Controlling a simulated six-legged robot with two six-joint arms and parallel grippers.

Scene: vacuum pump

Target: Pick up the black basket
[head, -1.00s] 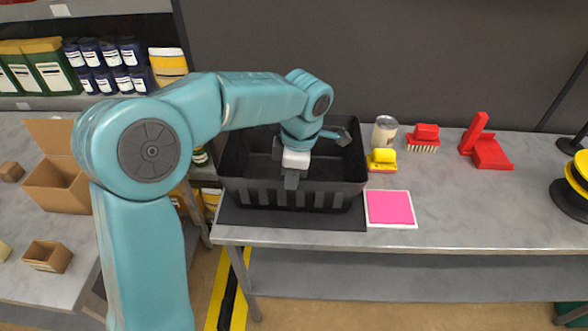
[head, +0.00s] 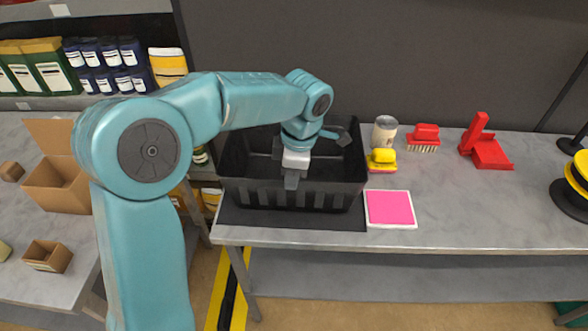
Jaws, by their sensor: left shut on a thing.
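The black basket (head: 330,196) sits upright on a dark mat (head: 290,219) at the left end of the grey table. My left gripper (head: 291,182) reaches down at the basket's near side and is shut on its near wall or rim. The fingertips are small in view and partly hidden against the dark basket. The inside of the basket looks empty where it shows; my left arm covers part of it. My right gripper is not in view.
Right of the basket are a pink pad (head: 390,208), a yellow brush (head: 381,160), a can (head: 384,131), a red brush (head: 424,138) and a red dustpan (head: 486,150). The table's front middle is clear. Cardboard boxes (head: 58,185) stand on the left table.

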